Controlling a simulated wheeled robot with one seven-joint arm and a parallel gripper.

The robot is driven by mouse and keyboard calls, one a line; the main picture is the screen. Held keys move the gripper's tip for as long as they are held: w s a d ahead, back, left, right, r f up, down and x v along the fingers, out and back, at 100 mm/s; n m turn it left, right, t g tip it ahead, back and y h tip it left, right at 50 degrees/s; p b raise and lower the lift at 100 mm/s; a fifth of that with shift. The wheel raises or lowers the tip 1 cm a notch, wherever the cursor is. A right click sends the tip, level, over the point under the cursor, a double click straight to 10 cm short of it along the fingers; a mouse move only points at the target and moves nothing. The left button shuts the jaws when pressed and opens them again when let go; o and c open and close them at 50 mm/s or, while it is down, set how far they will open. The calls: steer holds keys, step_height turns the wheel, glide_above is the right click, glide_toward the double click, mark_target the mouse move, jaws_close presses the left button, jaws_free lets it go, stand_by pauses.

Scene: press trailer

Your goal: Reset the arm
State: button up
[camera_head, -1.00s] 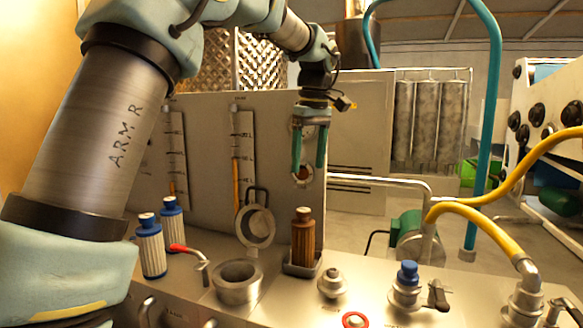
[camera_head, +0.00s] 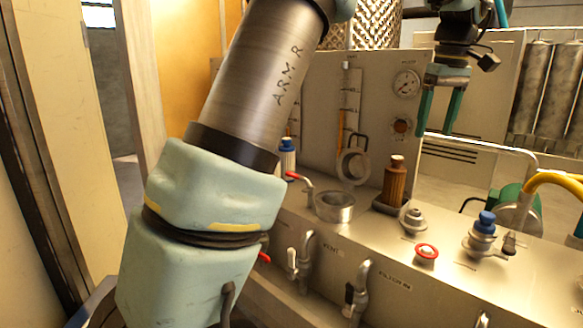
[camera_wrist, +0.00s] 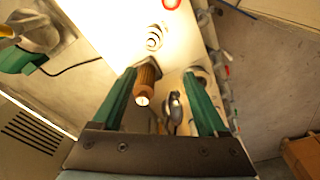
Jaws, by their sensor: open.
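My gripper (camera_head: 437,122) is open and empty in the head view. Its two green fingers point down, with clear space between them. It hangs in the air above and to the right of a brown ribbed bottle (camera_head: 395,184), apart from it. The wrist view looks down past the fingers of my gripper (camera_wrist: 161,76). There the brown bottle (camera_wrist: 148,78) shows between the fingers, well below them.
A metal cup (camera_head: 335,208) with a raised lid (camera_head: 353,165) stands on the bench. Near it are a red-handled tap (camera_head: 302,182), a red-ringed button (camera_head: 426,252) and a blue-capped valve (camera_head: 484,230). An upright panel with a gauge (camera_head: 406,83) stands behind.

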steer(key=w+a+f+m, duration=0.1)
steer(key=a+f, duration=0.5)
steer(key=a, duration=0.4)
steer(key=w+a+f+m, duration=0.1)
steer(key=a+f, duration=0.5)
steer(key=a, duration=0.4)
steer(key=s+a+f+m, duration=0.1)
steer(key=s+a+f, duration=0.4)
steer(key=a, duration=0.3)
steer(key=s+a+f+m, duration=0.1)
steer(key=s+a+f, duration=0.4)
steer(key=a, duration=0.4)
steer(key=shift+s+h, duration=0.3)
steer(key=shift+s, duration=0.45)
